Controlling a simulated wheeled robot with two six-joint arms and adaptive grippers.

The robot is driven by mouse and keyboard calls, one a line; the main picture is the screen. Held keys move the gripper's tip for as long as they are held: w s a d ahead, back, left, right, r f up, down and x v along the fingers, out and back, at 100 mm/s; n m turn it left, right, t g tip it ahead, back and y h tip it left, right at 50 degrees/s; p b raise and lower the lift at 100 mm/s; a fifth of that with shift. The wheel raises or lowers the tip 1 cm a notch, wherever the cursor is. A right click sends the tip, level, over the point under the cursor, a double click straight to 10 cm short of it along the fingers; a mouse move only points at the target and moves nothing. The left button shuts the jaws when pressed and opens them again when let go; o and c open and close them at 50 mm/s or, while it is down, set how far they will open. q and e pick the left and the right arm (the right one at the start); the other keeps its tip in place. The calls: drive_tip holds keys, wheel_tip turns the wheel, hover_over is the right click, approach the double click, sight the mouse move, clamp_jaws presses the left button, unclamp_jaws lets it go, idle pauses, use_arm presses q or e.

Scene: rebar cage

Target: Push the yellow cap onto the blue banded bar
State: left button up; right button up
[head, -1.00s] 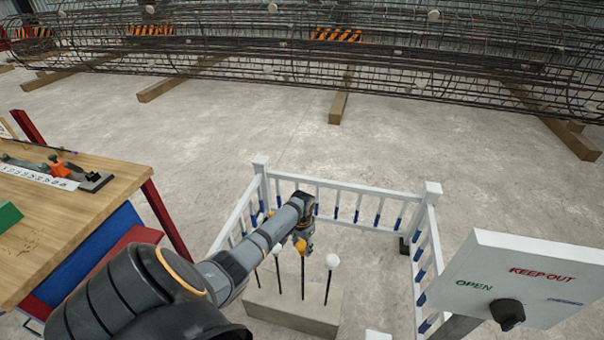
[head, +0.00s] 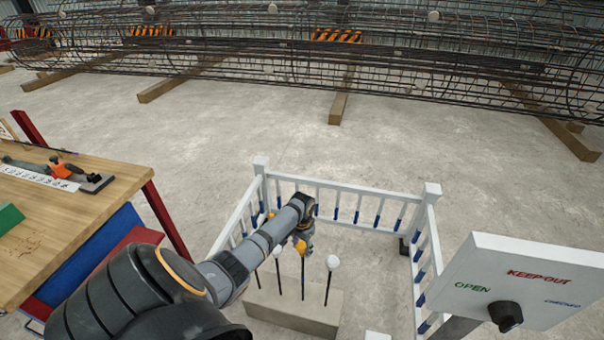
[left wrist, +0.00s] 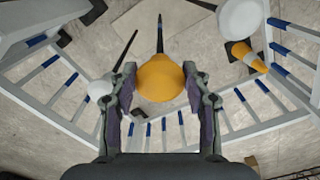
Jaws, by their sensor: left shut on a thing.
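The yellow cap (left wrist: 162,78) sits between the two fingers of my left gripper (left wrist: 160,100), which is shut on it. In the head view the cap (head: 300,246) shows just below the gripper (head: 303,238), over the top of the middle dark bar (head: 303,274). In the left wrist view that bar (left wrist: 159,38) runs out from the far side of the cap in line with it, with a bluish part visible. I cannot tell how far the cap sits on the bar, whose end is hidden. My right gripper is not in view.
The bars stand in a concrete block (head: 320,309). White caps top the left bar (head: 257,248) and right bar (head: 332,262). A white railing (head: 345,188) with blue bands surrounds them. A sign panel (head: 515,283) stands right; a wooden table (head: 70,215) stands left.

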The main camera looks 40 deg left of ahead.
sight(302, 254)
use_arm(q)
drive_tip(key=shift+f+b, duration=1.75)
drive_tip(key=shift+f, duration=0.8)
drive_tip(key=o, duration=0.9)
drive_tip(key=shift+o, duration=0.2)
wheel_tip(302, 254, up, 12)
